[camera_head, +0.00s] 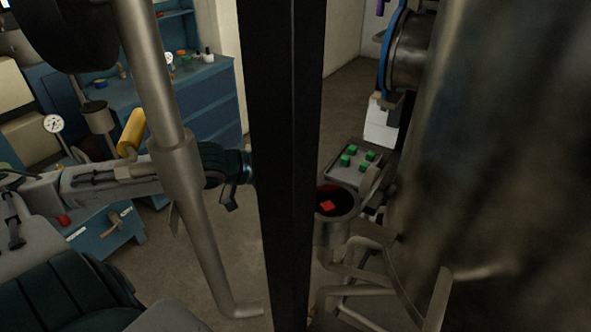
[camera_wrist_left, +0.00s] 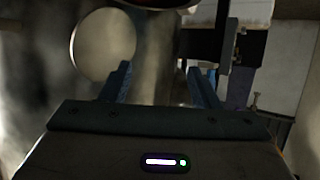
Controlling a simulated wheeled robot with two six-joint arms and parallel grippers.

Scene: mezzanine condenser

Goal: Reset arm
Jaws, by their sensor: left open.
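My left arm (camera_head: 115,180) comes in from the left in the head view and reaches to the right, passing behind a grey pipe. Its dark wrist (camera_head: 228,168) ends at a black upright post, which hides the gripper there. In the left wrist view my left gripper (camera_wrist_left: 160,68) has two bluish fingers set wide apart, with nothing between them. My right gripper is not in view.
The black post (camera_head: 287,150) and grey pipe (camera_head: 165,110) stand close in front. A large metal vessel (camera_head: 490,170) fills the right side. A tray with green blocks (camera_head: 360,160) and a round holder (camera_head: 338,201) with a red piece sit beside it. Blue drawers (camera_head: 195,110) stand behind.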

